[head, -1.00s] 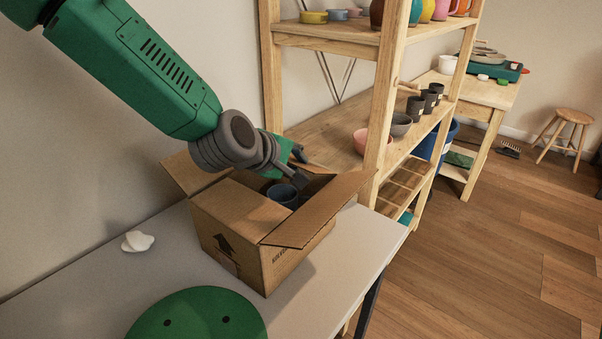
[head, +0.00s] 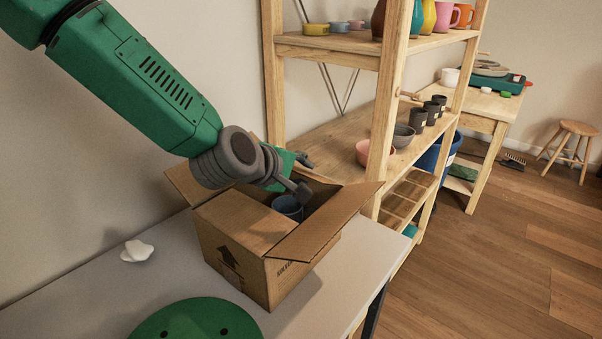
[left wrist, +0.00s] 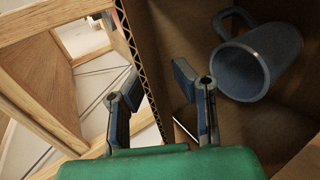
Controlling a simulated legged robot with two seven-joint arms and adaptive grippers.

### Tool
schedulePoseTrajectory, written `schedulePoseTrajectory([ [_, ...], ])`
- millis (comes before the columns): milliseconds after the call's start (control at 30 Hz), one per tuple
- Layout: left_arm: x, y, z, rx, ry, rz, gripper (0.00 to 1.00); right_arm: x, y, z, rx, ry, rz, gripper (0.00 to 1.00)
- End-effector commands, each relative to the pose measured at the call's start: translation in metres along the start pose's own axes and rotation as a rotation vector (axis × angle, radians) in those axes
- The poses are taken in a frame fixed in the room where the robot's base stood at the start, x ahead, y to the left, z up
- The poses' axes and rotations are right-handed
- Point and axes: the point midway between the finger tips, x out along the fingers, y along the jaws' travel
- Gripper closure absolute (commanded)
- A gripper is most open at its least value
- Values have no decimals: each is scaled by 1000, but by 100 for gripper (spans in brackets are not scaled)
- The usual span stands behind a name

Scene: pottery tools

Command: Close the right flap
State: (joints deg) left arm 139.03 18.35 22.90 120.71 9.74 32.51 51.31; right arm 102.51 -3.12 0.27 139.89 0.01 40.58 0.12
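An open cardboard box (head: 232,252) stands on the grey table. Its right flap (head: 325,224) sticks out to the right, tilted up. Another flap (head: 186,182) stands out at the back left. A blue mug (head: 288,206) is inside; in the left wrist view the mug (left wrist: 252,66) lies to the right of the fingers. My left gripper (head: 303,175) is over the far right part of the box, by the right flap. In the left wrist view its fingers (left wrist: 158,95) are apart, with a corrugated cardboard edge (left wrist: 143,70) showing between them; contact cannot be told. My right gripper is not in view.
A wooden shelf (head: 392,110) with cups and bowls stands close behind and right of the box. A white lump (head: 137,251) and a green round thing (head: 195,322) are on the table (head: 85,285). The table's right edge is near the box.

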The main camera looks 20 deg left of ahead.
Motion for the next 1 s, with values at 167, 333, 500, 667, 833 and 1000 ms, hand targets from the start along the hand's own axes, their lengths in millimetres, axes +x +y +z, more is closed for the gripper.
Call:
schedulePoseTrajectory([
  [167,-16,1,-1,-1,0,2,77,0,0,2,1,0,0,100],
  [333,-52,1,-3,-3,-1,5,77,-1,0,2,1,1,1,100],
  [500,-88,0,-5,-4,-2,5,77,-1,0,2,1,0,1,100],
  [667,-109,-2,-6,-4,-2,2,77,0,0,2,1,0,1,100],
  [833,-118,-2,-5,-3,-2,0,77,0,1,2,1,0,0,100],
  [1000,-119,-2,-6,-3,-2,0,77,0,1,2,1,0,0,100],
])
